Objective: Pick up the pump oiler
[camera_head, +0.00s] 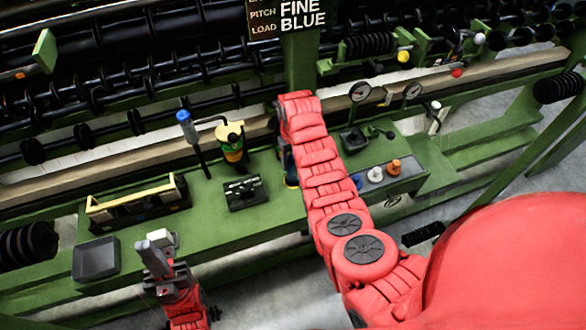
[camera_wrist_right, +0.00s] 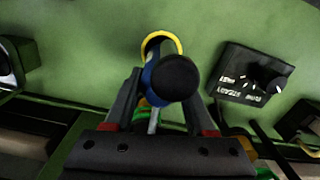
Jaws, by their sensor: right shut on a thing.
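My right gripper (camera_wrist_right: 163,84) is shut on a blue thing with a round black top, which I take as the pump oiler (camera_wrist_right: 176,78). A thin grey rod shows below the top. A yellow ring (camera_wrist_right: 160,38) shows around its far end, by the green bench. In the head view my red right arm hides most of this gripper; a dark blue part of the oiler (camera_head: 290,165) shows beside the arm, over the bench. My left gripper (camera_head: 152,247) is at the bench's front edge, right of a grey tray; its jaw opening is unclear.
Several small knobs and gauges lie right of my arm.

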